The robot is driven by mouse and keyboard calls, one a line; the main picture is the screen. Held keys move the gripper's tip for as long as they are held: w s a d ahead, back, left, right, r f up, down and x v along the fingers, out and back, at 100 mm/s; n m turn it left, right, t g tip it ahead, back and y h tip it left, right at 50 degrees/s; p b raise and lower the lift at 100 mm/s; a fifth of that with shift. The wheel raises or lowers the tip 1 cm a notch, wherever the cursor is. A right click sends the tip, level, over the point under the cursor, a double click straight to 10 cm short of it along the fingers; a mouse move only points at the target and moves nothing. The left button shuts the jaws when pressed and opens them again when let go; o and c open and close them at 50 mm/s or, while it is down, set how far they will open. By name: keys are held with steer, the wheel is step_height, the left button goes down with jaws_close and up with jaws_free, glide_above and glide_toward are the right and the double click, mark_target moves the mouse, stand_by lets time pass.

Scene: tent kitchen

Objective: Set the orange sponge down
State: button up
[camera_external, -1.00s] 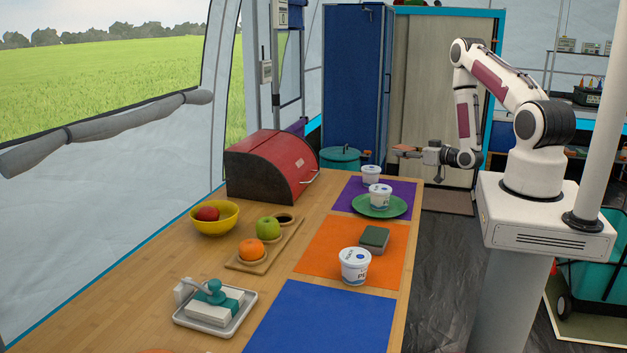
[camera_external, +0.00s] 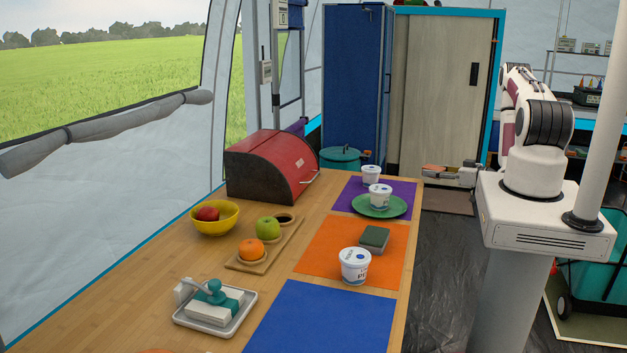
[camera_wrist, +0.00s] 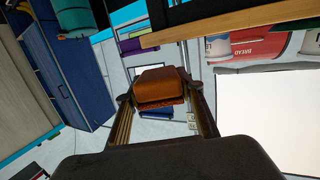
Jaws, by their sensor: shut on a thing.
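The orange sponge (camera_wrist: 160,86) is held between the two fingers of my gripper (camera_wrist: 158,101) in the wrist view. My gripper is shut on it. In the external view the small orange sponge (camera_external: 433,167) shows at the tip of my gripper (camera_external: 438,172), to the right of the table's far right end. It is held in the air, apart from the table (camera_external: 122,298).
An orange mat (camera_external: 321,250) bears a white tub (camera_external: 355,266) and a green sponge (camera_external: 374,238). Farther back, a purple mat (camera_external: 345,202) holds a green plate (camera_external: 362,207) with a tub and another tub behind. A blue mat (camera_external: 320,325) in front looks clear.

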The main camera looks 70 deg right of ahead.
steer(key=w+a+r+n+t+y, duration=0.1)
steer(key=a+r+n+y, duration=0.3)
steer(key=a, duration=0.6)
steer(key=shift+r+y, duration=0.55)
steer(key=shift+y, duration=0.45)
steer(key=shift+w+f, duration=0.1)
steer(key=shift+w+d+f, duration=0.1)
steer(key=shift+w+f, duration=0.8)
steer(key=shift+w, duration=0.9)
steer(key=shift+w+a+f, duration=0.1)
steer(key=shift+w+f, duration=0.85)
steer(key=shift+w, duration=0.8)
steer(key=shift+w+d+f, duration=0.1)
steer(key=shift+w+f, duration=0.8)
steer(key=shift+w, duration=0.9)
steer(key=shift+w+f, duration=0.4)
steer(key=shift+w, duration=0.35)
steer(key=shift+w+f, duration=0.8)
steer(key=shift+f, duration=0.15)
